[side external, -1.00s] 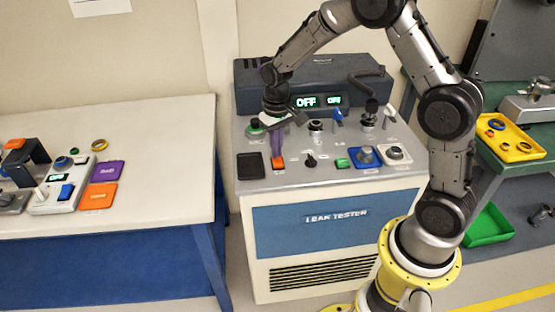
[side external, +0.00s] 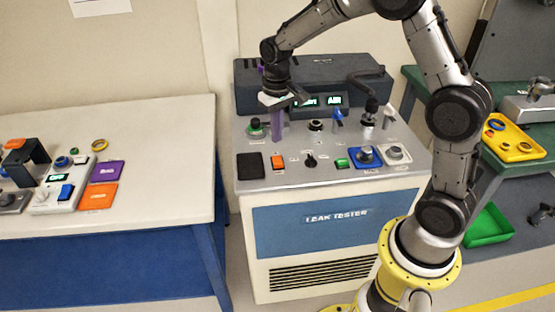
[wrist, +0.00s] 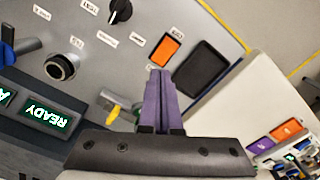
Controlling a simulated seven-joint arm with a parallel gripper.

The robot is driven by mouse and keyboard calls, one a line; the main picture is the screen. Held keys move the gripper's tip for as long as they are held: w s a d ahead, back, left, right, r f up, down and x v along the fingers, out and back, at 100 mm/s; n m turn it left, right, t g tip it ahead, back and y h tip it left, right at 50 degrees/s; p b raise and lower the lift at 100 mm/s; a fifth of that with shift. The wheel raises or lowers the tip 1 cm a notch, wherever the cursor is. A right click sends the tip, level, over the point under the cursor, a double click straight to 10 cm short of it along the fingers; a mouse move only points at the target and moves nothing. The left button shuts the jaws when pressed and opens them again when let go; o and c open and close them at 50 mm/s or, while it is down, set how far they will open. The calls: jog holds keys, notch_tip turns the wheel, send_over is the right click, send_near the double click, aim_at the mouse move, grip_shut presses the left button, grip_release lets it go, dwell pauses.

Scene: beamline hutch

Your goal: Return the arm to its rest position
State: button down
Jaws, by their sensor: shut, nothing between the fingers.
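My gripper (side external: 277,132) is above the left part of the leak tester's panel (side external: 225,150). Its purple fingers are shut with nothing between them. In the wrist view the closed fingers (wrist: 159,98) point down toward the panel, near an orange button (wrist: 165,50) and a black pad (wrist: 201,69). The orange button also shows in the side view (side external: 278,162), clear of the fingers. The tester's display (wrist: 48,114) reads READY in the wrist view.
The panel carries a black knob (side external: 310,160), a green button (side external: 342,163), a blue-based knob (side external: 365,155) and upright fittings. A white bench (side external: 160,150) with small devices stands left. A green bench with a yellow tray (side external: 515,145) stands right.

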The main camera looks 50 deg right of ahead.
jog(key=shift+r, duration=0.7)
jog(key=s+a+r+n+t, duration=0.1)
jog(key=s+a+r+t, duration=0.1)
jog(key=s+r, duration=0.45)
jog(key=s+a+r+t, duration=0.2)
jog(key=s+r, duration=0.1)
jog(key=r, duration=0.6)
jog(key=s+f+n, duration=0.1)
jog(key=s+f, duration=0.1)
jog(key=s, duration=0.6)
jog(key=s+a+f+t, duration=0.1)
jog(key=s, duration=0.7)
jog(key=shift+a+f+n+t, duration=0.15)
jog(key=shift+f+n+t, duration=0.15)
jog(key=shift+f+n, duration=0.1)
